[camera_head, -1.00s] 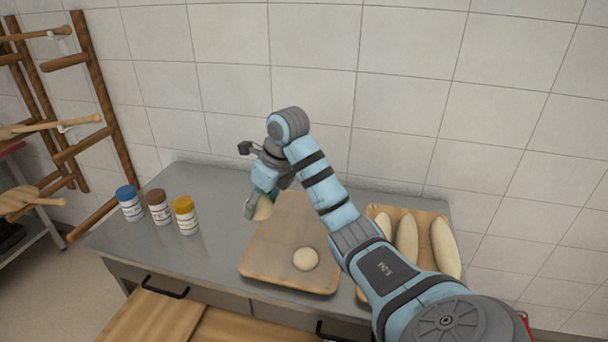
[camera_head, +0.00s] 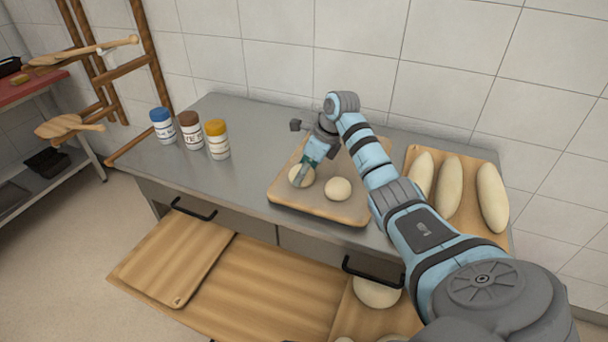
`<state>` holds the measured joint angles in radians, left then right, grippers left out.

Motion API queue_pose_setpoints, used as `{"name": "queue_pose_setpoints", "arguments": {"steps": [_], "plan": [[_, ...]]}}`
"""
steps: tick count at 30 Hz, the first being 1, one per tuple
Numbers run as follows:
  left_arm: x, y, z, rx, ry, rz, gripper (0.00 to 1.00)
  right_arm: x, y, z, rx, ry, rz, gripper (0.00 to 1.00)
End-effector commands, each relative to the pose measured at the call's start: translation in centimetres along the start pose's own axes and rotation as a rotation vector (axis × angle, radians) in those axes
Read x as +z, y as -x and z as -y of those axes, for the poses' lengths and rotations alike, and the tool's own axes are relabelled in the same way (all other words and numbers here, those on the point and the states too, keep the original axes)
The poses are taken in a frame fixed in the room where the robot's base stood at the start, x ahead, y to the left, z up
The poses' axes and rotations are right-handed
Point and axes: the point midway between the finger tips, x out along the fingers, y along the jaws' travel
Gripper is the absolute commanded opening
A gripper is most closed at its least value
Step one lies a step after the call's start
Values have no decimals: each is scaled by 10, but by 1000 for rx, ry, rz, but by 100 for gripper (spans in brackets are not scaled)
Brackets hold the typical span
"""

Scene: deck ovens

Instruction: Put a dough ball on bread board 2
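A wooden board (camera_head: 350,211) lies on the metal counter; no number on it can be read. One pale dough ball (camera_head: 338,189) rests on its front half. My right gripper (camera_head: 302,175) is over the board's left part, pointing down, with its fingers around a second dough ball (camera_head: 295,176). That ball is at or just above the board, left of the first ball and apart from it; I cannot tell whether it touches the wood. The finger partly covers the ball. My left gripper is out of view.
Another board (camera_head: 411,155) with several long loaves (camera_head: 449,187) is at the right, partly behind my arm. Three jars (camera_head: 190,130) stand at the counter's left. Below, wooden boards (camera_head: 174,258) and a larger dough piece (camera_head: 377,292) lie by the drawer handles.

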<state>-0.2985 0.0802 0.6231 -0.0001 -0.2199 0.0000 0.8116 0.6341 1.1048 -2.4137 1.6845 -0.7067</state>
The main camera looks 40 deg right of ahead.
Motion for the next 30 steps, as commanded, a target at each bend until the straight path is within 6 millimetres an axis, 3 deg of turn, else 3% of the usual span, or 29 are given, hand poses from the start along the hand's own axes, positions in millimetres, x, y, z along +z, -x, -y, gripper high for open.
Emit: {"name": "queue_pose_setpoints", "arguments": {"steps": [2,11,12,15,25,30], "plan": [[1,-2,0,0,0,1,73,-4,-10,0,0,-1,-1,29],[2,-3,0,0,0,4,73,-5,-12,0,0,0,0,29],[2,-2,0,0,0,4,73,-5,-11,0,0,0,0,59],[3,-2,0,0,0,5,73,-4,-11,0,0,0,0,73],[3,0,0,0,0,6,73,-3,-8,0,0,0,0,73],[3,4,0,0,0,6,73,-3,21,1,-4,1,1,73]]}}
